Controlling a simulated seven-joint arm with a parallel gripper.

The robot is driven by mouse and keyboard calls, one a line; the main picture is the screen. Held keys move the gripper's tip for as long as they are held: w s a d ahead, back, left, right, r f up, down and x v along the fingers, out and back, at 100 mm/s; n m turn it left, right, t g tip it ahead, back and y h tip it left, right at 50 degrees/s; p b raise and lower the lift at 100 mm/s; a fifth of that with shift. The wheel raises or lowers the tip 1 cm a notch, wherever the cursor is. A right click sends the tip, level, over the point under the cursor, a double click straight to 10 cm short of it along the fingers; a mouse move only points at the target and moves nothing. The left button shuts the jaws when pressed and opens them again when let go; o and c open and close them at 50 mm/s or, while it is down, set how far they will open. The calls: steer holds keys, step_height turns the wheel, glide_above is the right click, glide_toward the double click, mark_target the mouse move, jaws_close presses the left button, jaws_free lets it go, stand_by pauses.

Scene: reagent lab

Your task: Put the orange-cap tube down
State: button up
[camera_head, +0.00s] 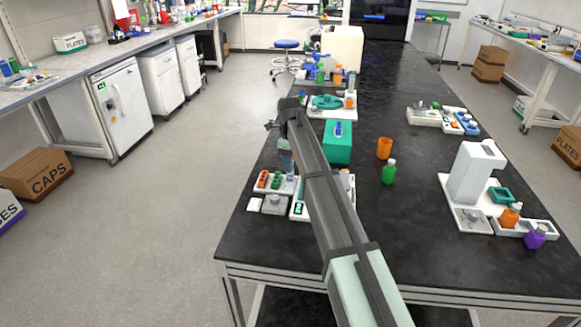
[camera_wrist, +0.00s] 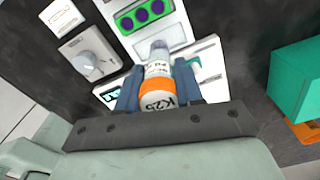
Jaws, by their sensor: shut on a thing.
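In the head view my gripper (camera_head: 286,160) points down beside that equipment, and I cannot make out the tube there.
A white tray (camera_head: 262,190) with orange and green items and a grey-knobbed device (camera_wrist: 90,58) lie close by. A teal box (camera_head: 337,148), an orange cup (camera_head: 384,148) and a green bottle (camera_head: 388,173) stand to the right. The black bench's front middle is clear.

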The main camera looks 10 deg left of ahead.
steer(key=shift+f, duration=0.95)
steer(key=shift+f, duration=0.1)
steer(key=o, duration=1)
step_height(320, 180, up, 12)
steer(key=shift+a+r, duration=0.1)
steer(key=shift+r, duration=0.05)
